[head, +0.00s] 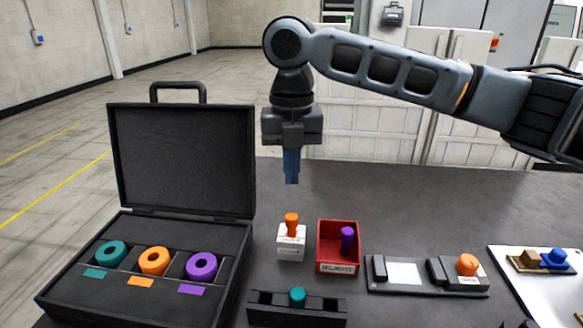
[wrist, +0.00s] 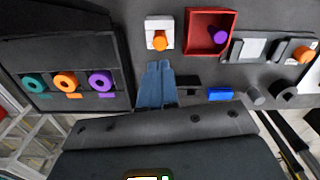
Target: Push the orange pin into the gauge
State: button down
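The orange pin (head: 292,222) stands upright in a small white block (head: 290,244), which looks like the gauge; its lettering is too small to read. In the wrist view the orange pin (wrist: 160,40) shows on the white block (wrist: 160,24), just beyond my fingertips. The pin's head and neck stick out above the block; how deep it sits is hidden. My gripper (head: 291,182) hangs pointing down, well above the table and behind the block in the head view. Its blue fingers (wrist: 157,64) are together, with nothing seen between them.
A red bin (head: 338,267) with a purple pin (head: 347,238) stands right of the block. A black rack (head: 297,312) with a teal pin (head: 297,296) lies in front. An open case (head: 180,215) with coloured rings is left. A grey fixture (head: 428,290) with an orange knob (head: 467,264) is right.

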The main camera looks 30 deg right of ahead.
aim_at(291, 216)
dwell(0.3)
jog(key=shift+f+b, duration=1.25)
jog(key=shift+f, duration=1.9)
jog(key=shift+f+b, duration=0.3)
jog(key=shift+f, duration=0.35)
jog(key=shift+f, duration=0.1)
jog(key=shift+f, duration=0.1)
notch_tip(291, 216, up, 8)
jog(key=p, duration=0.6)
